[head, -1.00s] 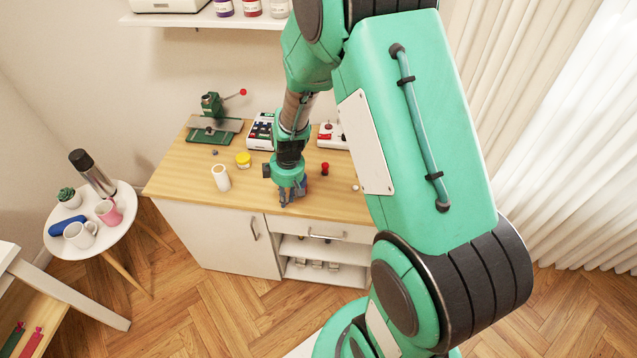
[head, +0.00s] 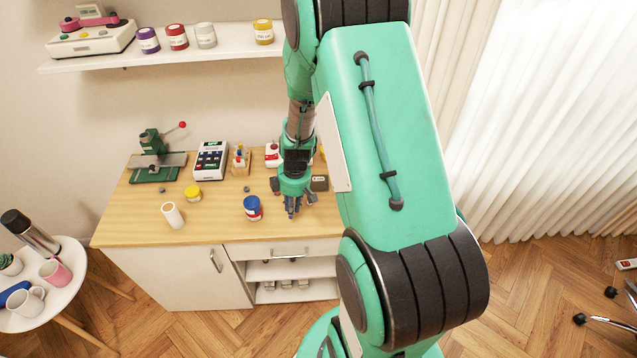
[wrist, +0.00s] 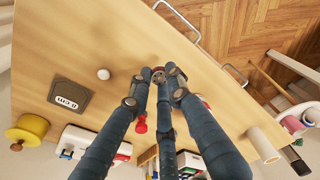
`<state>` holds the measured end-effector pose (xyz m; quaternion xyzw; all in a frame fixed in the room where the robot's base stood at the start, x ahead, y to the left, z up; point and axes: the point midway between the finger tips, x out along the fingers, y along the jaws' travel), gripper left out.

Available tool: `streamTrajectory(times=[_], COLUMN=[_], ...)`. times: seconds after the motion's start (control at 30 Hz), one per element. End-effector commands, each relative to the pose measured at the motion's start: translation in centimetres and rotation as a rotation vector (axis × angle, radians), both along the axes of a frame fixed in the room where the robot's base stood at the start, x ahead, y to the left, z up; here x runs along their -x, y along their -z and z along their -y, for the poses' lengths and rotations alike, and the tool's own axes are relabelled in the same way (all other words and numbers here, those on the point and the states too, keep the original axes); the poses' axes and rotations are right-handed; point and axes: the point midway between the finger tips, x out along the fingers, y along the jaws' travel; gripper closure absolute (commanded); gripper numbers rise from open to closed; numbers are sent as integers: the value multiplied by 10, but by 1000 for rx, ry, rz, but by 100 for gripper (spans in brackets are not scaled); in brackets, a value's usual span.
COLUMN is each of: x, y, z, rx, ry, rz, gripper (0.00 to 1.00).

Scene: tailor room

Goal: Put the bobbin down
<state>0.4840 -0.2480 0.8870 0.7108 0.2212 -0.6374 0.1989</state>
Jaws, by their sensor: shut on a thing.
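My gripper (head: 292,212) is over the front part of the wooden cabinet top (head: 215,228), pointing down, just right of a blue jar. In the wrist view its blue fingers (wrist: 158,78) close together on a small, round, brownish-red thing (wrist: 158,75), which I take to be the bobbin. The fingertips hide most of it. In the head view the bobbin cannot be made out. I cannot tell whether it touches the wood.
The blue jar (head: 252,208) stands close left of my gripper. A dark square block (head: 319,184) lies to the right. In the wrist view a red knob-like piece (wrist: 141,124) and white ball (wrist: 103,74) are near.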

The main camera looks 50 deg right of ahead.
Motion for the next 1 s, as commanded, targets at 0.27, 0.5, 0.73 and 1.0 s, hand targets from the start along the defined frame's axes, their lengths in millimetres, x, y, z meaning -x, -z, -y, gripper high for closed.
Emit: streamTrajectory(times=[0.27,0.5,0.73,1.0], x=[45,72,81,81], y=[-2,-3,-2,-2], z=[51,77,85,85], rx=[-1,-2,-2,-2], ry=[-1,-7,-11,-11], rz=[-2,-1,-2,-2], gripper=[91,91,91,91])
